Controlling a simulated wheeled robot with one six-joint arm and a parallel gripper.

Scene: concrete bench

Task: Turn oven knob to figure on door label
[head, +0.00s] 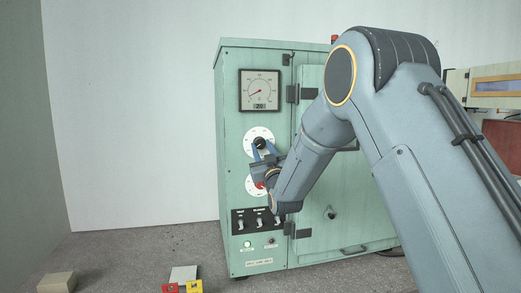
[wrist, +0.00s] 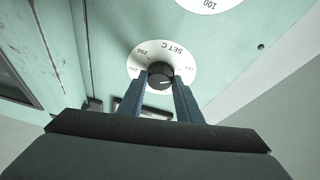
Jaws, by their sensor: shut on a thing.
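The oven (head: 306,225) is a pale green cabinet on the grey bench. On its front panel a black knob (head: 260,143) sits in a white dial, below a square gauge (head: 260,90). My gripper (head: 264,149) is at this dial, with its blue fingers on either side of the knob. In the wrist view the fingers are shut on the black knob (wrist: 159,79), and the dial (wrist: 182,53) reads "SET C" with figures such as 250. The oven door (head: 318,240) is shut and partly behind my arm. Its label is hidden or cannot be made out.
A second white dial with a red knob (head: 260,184) is just below my gripper. Under it is a black switch panel (head: 257,220). The bench left of the oven is mostly clear.

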